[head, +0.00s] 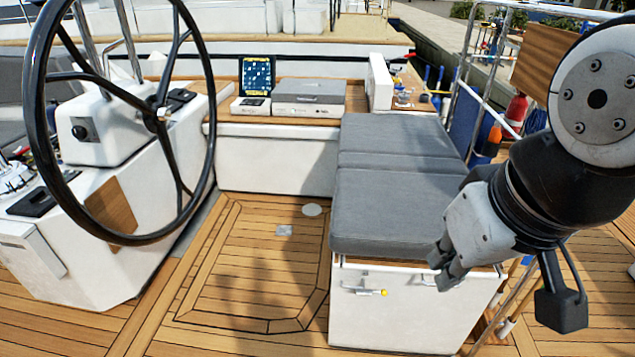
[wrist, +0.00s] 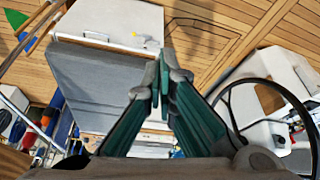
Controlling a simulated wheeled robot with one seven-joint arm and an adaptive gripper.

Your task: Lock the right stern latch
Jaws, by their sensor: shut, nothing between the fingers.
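The white locker front (head: 400,325) under the grey cushions carries two small latches. The left latch (head: 366,290) is a metal lever lying roughly level with a yellow tip. The right latch (head: 427,281) is a small metal piece beside my fingertips, partly hidden by them in the head view. In the wrist view the right latch (wrist: 97,36) shows on the locker's white face, left of the yellow-tipped latch (wrist: 143,39). My gripper (head: 442,270) is shut and empty, near the locker's upper right front; it also shows in the wrist view (wrist: 161,86). I cannot tell whether it touches anything.
Grey cushions (head: 395,210) cover the locker top. A black steering wheel (head: 209,120) on a white console stands at left. The teak floor (head: 260,270) between them is clear. A metal rail (head: 477,60), with red and orange items hung by it, runs at right.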

